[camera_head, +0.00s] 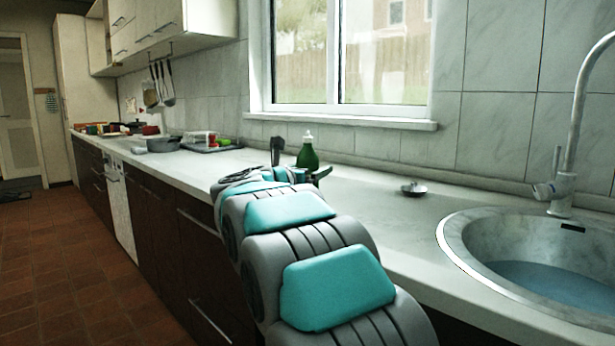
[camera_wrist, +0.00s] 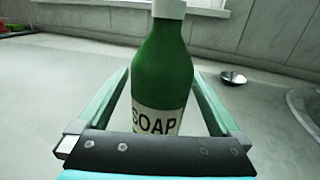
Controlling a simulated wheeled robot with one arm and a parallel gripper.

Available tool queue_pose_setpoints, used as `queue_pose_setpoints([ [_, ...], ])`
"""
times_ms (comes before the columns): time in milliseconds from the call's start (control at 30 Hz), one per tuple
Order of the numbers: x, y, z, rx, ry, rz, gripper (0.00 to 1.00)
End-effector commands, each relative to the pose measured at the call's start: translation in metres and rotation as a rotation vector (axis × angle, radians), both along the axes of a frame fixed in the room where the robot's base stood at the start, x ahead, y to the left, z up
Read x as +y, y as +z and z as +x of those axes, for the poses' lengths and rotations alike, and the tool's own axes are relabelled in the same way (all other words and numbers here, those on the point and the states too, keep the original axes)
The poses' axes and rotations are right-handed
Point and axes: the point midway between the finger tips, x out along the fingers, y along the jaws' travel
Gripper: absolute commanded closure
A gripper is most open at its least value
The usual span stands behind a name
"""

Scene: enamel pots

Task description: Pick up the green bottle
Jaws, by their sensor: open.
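The green bottle (camera_wrist: 163,70) stands upright on the counter, with a white cap and a white label reading SOAP. In the wrist view it is between the two teal fingers of my gripper (camera_wrist: 160,95), which are open, with a gap showing on each side of it. The bottle's base is hidden behind the dark bar of my gripper. In the head view the bottle (camera_head: 307,155) shows beyond my arm, its lower part hidden by my gripper (camera_head: 300,176).
The white counter (camera_head: 370,205) is clear right of the bottle, except for a small metal dish (camera_head: 413,189). A round sink (camera_head: 470,270) with water and a tall faucet (camera_head: 565,150) is at the right. A grey pot (camera_head: 163,144) and a tray (camera_head: 208,149) stand further left.

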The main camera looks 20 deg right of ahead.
Motion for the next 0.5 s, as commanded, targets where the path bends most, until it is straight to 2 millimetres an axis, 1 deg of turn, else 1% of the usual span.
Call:
queue_pose_setpoints([
  [33, -0.006, 0.002, 0.004, -0.001, -0.002, -0.001, 0.00],
  [100, -0.012, 0.002, 0.009, -0.002, 0.000, 0.000, 0.00],
  [200, -0.017, 0.002, 0.013, -0.004, 0.002, 0.002, 0.00],
  [467, -0.018, 0.001, 0.015, -0.003, 0.003, 0.001, 0.00],
  [500, -0.018, 0.001, 0.015, -0.003, 0.003, 0.001, 0.03],
])
